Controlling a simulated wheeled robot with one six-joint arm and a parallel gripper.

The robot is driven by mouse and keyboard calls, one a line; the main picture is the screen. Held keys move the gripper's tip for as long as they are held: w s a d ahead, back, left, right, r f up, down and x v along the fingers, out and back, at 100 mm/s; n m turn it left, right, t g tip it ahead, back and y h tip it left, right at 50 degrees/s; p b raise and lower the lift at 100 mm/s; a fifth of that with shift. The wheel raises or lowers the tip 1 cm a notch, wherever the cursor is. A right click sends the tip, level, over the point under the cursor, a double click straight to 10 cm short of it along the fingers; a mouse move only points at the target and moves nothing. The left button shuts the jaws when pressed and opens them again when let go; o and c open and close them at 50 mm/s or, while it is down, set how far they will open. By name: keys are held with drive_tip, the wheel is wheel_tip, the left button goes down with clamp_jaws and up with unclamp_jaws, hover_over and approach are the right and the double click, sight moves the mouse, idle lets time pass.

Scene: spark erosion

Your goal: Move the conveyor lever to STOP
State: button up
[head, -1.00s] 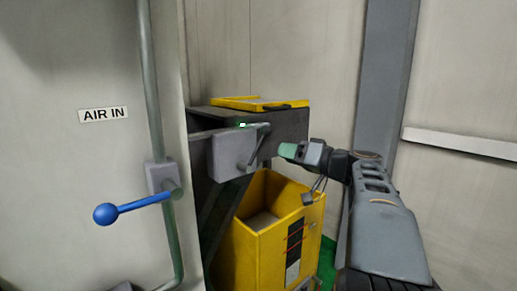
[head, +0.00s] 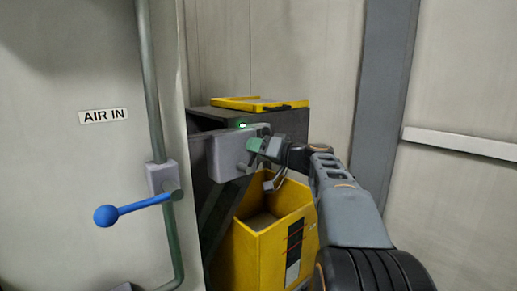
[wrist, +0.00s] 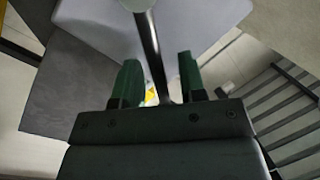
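The conveyor lever (wrist: 152,48) is a dark metallic rod on a grey control box (head: 226,155) with a small lit green lamp (head: 242,125). In the wrist view the rod runs down between the two green fingers of my gripper (wrist: 158,78). The fingers are apart, with a visible gap on each side of the rod. In the head view my gripper (head: 255,146) is at the right front of the box and hides most of the lever. No STOP marking is readable.
A yellow bin (head: 262,245) stands below the box. A yellow tray (head: 258,103) lies on the dark conveyor frame (head: 290,121).

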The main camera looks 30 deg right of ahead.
drive_tip(key=shift+c, duration=0.3)
clamp_jaws()
